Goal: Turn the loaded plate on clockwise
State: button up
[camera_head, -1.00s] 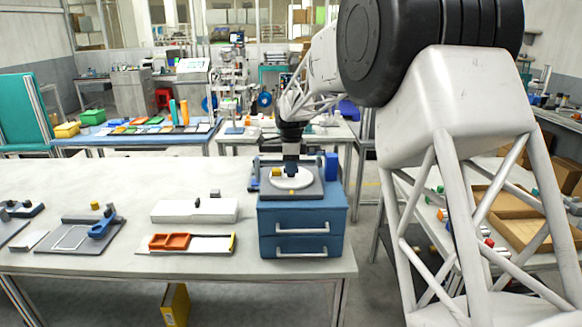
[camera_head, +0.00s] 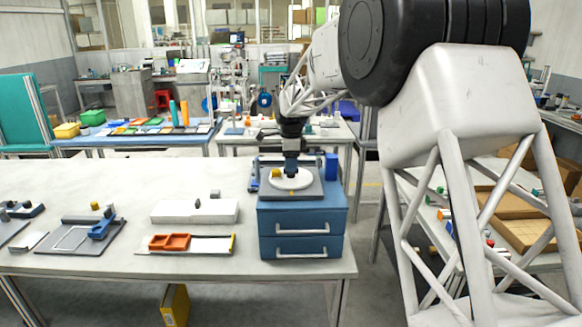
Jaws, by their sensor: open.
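The round white plate (camera_head: 301,182) lies on a grey base on top of the blue drawer unit. A small yellow piece (camera_head: 277,172) sits at the plate's left edge, and a yellow mark shows at its front. A dark upright part stands at the plate's middle, below my gripper (camera_head: 291,168). My gripper points down over the plate and is open. Its fingertips are too small and dark to tell whether they touch anything on the plate.
The blue drawer unit (camera_head: 301,223) has two drawers with pale handles. A blue block (camera_head: 331,167) stands behind the plate at the right. On the white table (camera_head: 190,270) to the left are an orange tray (camera_head: 169,242), a white box (camera_head: 194,211) and a grey fixture (camera_head: 75,238).

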aim_at(293, 175)
jog(key=shift+r, duration=3.1)
jog(key=s+d+r+n, duration=0.2)
jog(key=s+d+n, duration=0.15)
jog(key=s, duration=0.65)
jog(key=s+d+r+n+t, duration=0.1)
jog(key=s+d+r+n, duration=0.2)
jog(key=s, duration=0.6)
jog(key=s+d+n, duration=0.3)
jog(key=s+d, duration=0.2)
jog(key=s, duration=0.5)
jog(key=s+d+f+n, duration=0.1)
jog(key=s+f+n, duration=0.1)
jog(key=s, duration=0.7)
jog(key=s+d+f+n+t, duration=0.1)
jog(key=s+d+f+n, duration=0.1)
jog(key=s, duration=0.7)
jog(key=s+d+f+n, duration=0.2)
jog(key=s+f+n, duration=0.2)
jog(key=s, duration=0.5)
jog(key=shift+s+f+t, duration=0.25)
jog(key=shift+f+t, duration=0.05)
jog(key=shift+f, duration=0.25)
